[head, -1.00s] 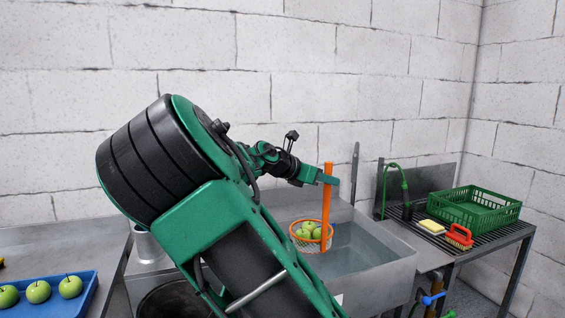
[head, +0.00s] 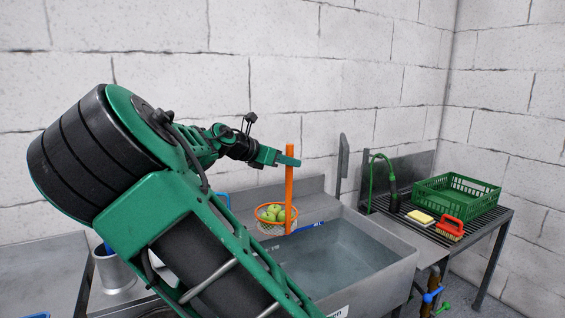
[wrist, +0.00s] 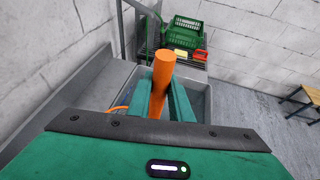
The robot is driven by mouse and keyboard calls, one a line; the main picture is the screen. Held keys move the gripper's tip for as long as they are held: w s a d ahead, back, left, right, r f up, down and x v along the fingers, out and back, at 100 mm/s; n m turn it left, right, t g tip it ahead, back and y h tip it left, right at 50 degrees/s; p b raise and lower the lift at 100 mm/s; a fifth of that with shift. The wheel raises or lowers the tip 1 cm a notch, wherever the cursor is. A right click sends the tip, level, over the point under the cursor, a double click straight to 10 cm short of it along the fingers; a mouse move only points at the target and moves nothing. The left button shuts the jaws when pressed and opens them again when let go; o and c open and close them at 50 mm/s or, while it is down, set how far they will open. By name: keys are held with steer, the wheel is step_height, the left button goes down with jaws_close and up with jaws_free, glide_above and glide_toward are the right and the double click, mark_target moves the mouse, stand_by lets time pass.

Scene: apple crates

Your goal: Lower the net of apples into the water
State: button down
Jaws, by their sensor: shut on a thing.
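The net (head: 270,227) has an orange rim and a tall, upright orange handle (head: 289,185), and several green apples (head: 277,212) lie in it. My gripper (head: 290,160) is shut on the handle near its top. The wrist view shows the handle (wrist: 160,80) between the two green fingers (wrist: 159,97). The net hangs at the left back part of the metal sink (head: 392,270), which holds water (head: 340,255). I cannot tell whether the net's bottom touches the water. My arm hides the sink's left front.
A drying rack (head: 480,225) right of the sink holds a green crate (head: 455,195), a yellow sponge (head: 420,217) and a red brush (head: 450,226). A green tap hose (head: 372,180) rises behind. A metal cup (head: 113,268) stands at left.

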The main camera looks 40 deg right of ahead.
mark_target(287, 194)
steer(key=shift+d+f, duration=0.1)
steer(key=shift+f, duration=5.55)
steer(key=shift+s+f, duration=0.1)
steer(key=shift+f, duration=8)
